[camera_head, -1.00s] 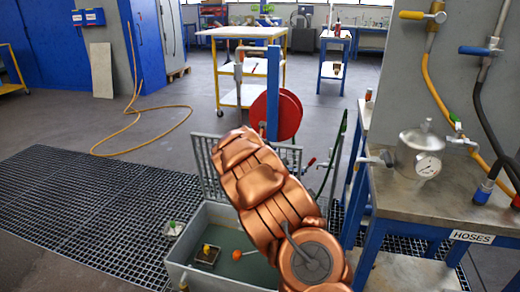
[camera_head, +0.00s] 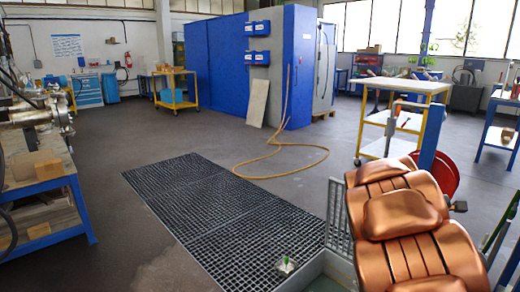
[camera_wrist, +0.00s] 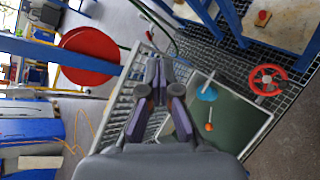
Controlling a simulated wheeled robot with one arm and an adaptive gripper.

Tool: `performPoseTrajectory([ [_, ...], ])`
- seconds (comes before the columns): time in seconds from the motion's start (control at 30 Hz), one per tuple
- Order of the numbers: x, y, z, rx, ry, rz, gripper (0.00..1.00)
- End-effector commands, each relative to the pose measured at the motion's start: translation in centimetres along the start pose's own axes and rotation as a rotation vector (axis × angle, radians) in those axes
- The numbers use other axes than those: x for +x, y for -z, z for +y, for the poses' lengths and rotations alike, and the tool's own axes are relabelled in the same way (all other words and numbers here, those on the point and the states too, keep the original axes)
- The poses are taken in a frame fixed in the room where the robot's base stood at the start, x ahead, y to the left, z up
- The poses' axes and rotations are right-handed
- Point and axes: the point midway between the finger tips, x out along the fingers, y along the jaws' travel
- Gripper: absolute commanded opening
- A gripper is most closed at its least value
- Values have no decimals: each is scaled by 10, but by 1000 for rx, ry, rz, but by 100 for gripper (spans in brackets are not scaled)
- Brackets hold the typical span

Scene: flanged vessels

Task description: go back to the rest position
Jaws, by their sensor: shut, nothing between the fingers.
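My gripper (camera_wrist: 159,74) shows in the wrist view with its fingers together and nothing between them. It hangs in the air above the edge of a grey tub with a mesh side (camera_wrist: 118,108). In the head view my copper-coloured arm rises at the lower right, and the gripper itself is not visible there. The tub shows only in part beside my arm in the head view (camera_head: 312,274).
A red reel (camera_wrist: 88,56) on a blue post stands near the tub. A red handwheel (camera_wrist: 267,79) is at the right of the wrist view. A workbench (camera_head: 40,183) stands at left.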

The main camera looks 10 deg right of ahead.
Motion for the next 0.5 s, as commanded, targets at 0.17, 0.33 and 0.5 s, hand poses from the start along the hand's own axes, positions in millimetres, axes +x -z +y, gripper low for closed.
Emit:
performPoseTrajectory([
  [0.17, -47, -11, -60, 247, 158, 25, 0],
  [0.33, -94, -7, -125, 450, 337, 59, 0],
  [0.5, -150, 7, -194, 602, 542, 98, 0],
])
